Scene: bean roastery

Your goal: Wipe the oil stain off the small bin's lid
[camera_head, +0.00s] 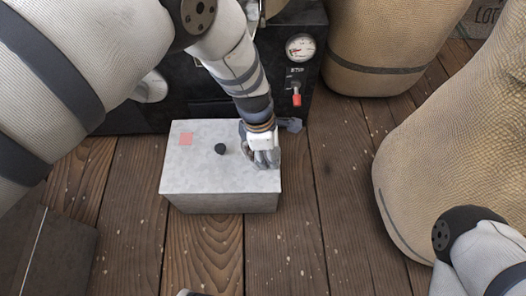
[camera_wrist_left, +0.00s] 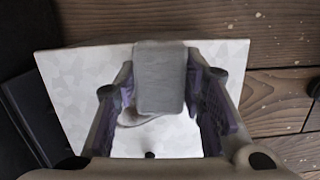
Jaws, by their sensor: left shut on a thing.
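The small bin (camera_head: 221,203) is a pale grey box on the plank floor. My left gripper (camera_head: 265,160) is over the lid's right side. In the left wrist view it is shut on a grey block-like pad (camera_wrist_left: 160,78), held over the pale lid (camera_wrist_left: 80,88). A small tan patch (camera_wrist_left: 130,118) shows beside the pad; I cannot tell if it is stain or part of the pad. No other stain is visible.
A black machine with a gauge (camera_head: 300,47) and a red-handled switch (camera_head: 296,98) stands behind the bin. Full burlap sacks (camera_head: 375,50) (camera_head: 465,150) stand at the right. A dark box (camera_head: 45,250) is at lower left.

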